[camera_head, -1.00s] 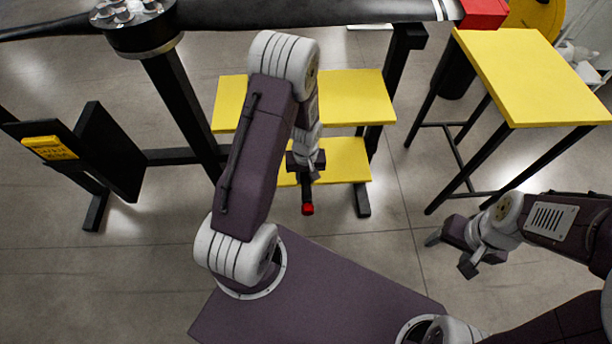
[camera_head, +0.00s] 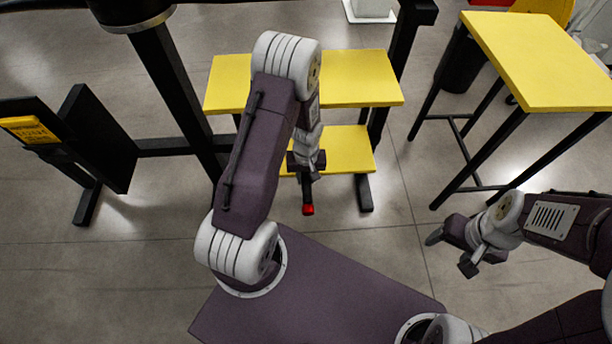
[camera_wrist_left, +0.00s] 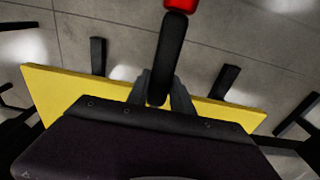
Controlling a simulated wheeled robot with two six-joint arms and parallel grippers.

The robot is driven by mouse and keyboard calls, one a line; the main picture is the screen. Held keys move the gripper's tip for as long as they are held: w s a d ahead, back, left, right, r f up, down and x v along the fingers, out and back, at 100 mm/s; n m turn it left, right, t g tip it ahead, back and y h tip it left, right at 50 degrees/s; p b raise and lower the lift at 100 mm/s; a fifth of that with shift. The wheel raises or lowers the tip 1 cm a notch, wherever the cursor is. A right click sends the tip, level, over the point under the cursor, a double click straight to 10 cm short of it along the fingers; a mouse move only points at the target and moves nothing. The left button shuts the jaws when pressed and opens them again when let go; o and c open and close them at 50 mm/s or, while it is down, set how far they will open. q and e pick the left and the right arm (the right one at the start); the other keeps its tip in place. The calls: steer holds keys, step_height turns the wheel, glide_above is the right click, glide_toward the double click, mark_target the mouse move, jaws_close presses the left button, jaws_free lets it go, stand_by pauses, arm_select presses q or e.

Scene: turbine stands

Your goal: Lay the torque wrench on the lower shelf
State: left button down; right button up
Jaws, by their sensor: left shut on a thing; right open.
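My left gripper (camera_head: 306,172) is shut on the torque wrench (camera_head: 308,209), a dark bar with a red end. In the left wrist view the wrench's black shaft (camera_wrist_left: 171,60) runs up from between the fingers. In the head view the wrench overlaps the front edge of the yellow lower shelf (camera_head: 348,150); I cannot tell the gap between them. My left arm hides the left part of this shelf. The yellow upper shelf (camera_head: 362,80) is above it. My right gripper (camera_head: 452,252) is open and empty at the right.
The stand's black post (camera_head: 175,90) and a black panel with a yellow label (camera_head: 30,130) are at the left. A yellow-topped table (camera_head: 540,60) with black legs stands at the right. Bare floor (camera_head: 395,215) lies between the shelves and this table.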

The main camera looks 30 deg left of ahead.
arm_select(q)
steer(key=shift+f+b, duration=0.5)
steer(key=shift+f, duration=0.3)
steer(key=c, duration=0.9)
jaws_free()
step_height(320, 180, up, 7)
steer(key=p, duration=0.6)
steer(key=shift+s+d+r, duration=0.1)
steer(key=shift+s+r, duration=0.05)
